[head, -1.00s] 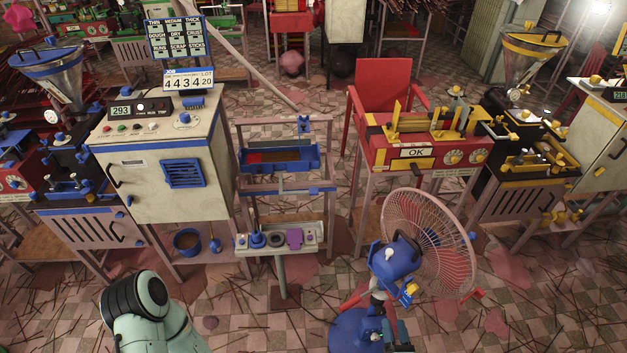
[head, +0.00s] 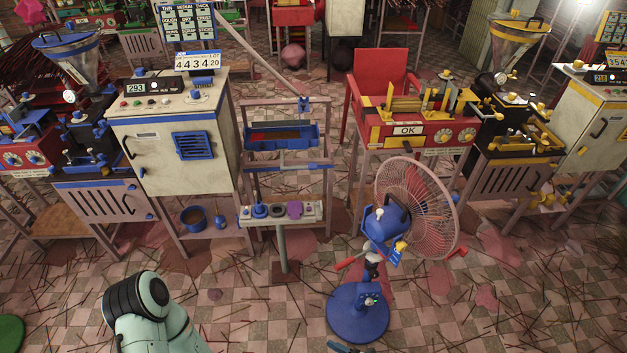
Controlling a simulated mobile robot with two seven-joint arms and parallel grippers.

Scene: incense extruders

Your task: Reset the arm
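The mint-green arm (head: 150,312) with a black joint cover enters at the lower left; it is my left arm. Its gripper is outside the picture. No clear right arm or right gripper shows. A small dark piece (head: 345,348) is cut off at the bottom edge, and I cannot tell what it is.
A blue fan (head: 383,222) with a round base (head: 357,312) stands on the littered floor ahead. Behind are a white cabinet (head: 160,150), a blue-tray stand (head: 282,137), a red OK machine (head: 408,131) and a red chair (head: 381,72). Floor left of the fan is fairly open.

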